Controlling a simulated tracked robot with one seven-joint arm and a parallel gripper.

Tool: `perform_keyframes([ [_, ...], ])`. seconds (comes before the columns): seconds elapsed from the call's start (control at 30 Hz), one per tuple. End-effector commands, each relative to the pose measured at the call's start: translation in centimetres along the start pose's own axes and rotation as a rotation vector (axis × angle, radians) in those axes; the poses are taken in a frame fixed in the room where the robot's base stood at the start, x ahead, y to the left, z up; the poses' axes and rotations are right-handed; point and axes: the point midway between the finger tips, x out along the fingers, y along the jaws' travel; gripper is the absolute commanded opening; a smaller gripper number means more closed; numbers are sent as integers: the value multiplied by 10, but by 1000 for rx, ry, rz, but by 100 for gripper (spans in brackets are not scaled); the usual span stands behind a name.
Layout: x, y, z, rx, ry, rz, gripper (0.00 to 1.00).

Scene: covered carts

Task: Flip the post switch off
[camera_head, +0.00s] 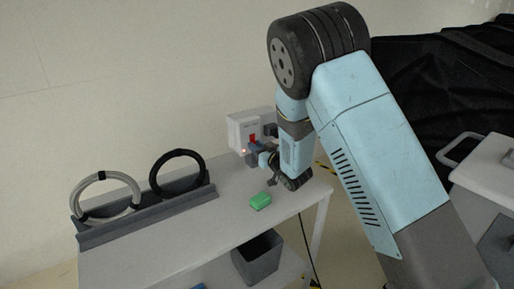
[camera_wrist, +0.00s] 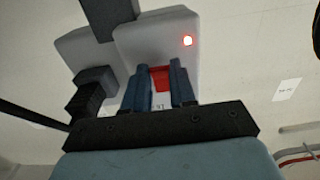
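The post switch is a white box (camera_head: 242,128) at the back of the table. It has a red rocker (camera_head: 252,139), which also shows in the wrist view (camera_wrist: 160,78). My gripper (camera_head: 252,157) is close to the front of the box. In the wrist view my gripper (camera_wrist: 160,84) has its two blue fingers apart, with the red rocker seen between them. I cannot tell whether the fingers touch the box. The lower part of the rocker is partly hidden.
A grey rack (camera_head: 150,214) holds a pale coil (camera_head: 78,197) and a black coil (camera_head: 156,176) at left. A green block (camera_head: 260,201) lies on the table (camera_head: 215,228) near my gripper. A dark bin (camera_head: 257,261) stands below. A white cart (camera_head: 488,170) and black cover (camera_head: 430,85) are at right.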

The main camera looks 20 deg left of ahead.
Motion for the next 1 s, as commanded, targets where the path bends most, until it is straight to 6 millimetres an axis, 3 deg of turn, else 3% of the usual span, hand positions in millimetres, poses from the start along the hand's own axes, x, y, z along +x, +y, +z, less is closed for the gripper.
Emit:
perform_keyframes([
  [0.23,0,1,0,0,0,2,0],
  [1.0,2,2,4,-1,133,4,0],
])
